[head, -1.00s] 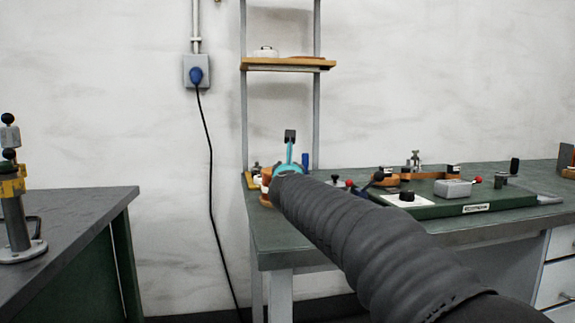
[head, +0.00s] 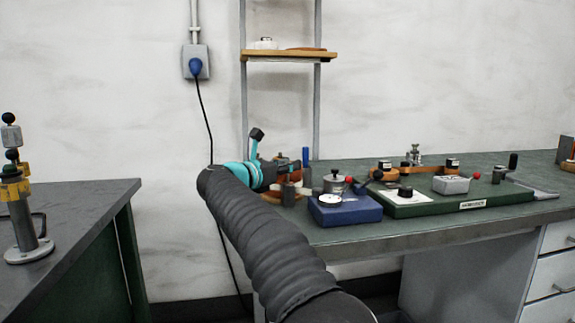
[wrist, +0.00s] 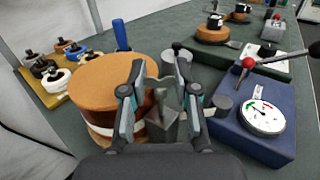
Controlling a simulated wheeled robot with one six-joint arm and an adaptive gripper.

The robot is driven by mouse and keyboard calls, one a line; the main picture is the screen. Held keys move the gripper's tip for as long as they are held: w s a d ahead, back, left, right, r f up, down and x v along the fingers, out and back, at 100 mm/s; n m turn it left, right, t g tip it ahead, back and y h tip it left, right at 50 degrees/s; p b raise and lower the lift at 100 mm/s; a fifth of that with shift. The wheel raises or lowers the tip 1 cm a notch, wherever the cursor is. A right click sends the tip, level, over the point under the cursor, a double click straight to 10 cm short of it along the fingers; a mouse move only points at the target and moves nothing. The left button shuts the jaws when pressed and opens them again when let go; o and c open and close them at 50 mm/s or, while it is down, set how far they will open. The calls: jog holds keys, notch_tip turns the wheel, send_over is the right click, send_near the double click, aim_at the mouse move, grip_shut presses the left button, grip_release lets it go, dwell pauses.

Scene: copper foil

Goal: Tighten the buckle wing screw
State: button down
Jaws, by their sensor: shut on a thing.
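In the wrist view, my gripper (wrist: 162,92) has its two fingers on either side of a small grey wing screw (wrist: 160,97), shut on it. Below the screw is a grey metal block, the buckle (wrist: 165,127), beside a round wooden drum (wrist: 112,82) with a white band near its base. The fingers partly hide the screw and the buckle. In the head view, my gripper (head: 284,170) is at the left end of the green bench, and the drum is largely hidden behind my arm.
A blue box with a dial (wrist: 275,120) and a red-knobbed lever (wrist: 248,63) stands close on the right. A grey cylinder (wrist: 179,64) and blue cylinder (wrist: 122,34) stand behind. A yellow tray of spools (wrist: 50,85) lies left. A green-based device (head: 460,203) is farther right.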

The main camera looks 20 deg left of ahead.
jog(key=shift+r+m+g+h, duration=0.1)
jog(key=shift+m+g+h, duration=0.5)
jog(key=shift+m+h, duration=0.45)
jog(key=c, duration=0.8)
grip_release()
jog(key=shift+w, duration=0.1)
jog(key=shift+c, duration=0.2)
jog(key=v, duration=1.2)
jog(key=shift+a, duration=0.1)
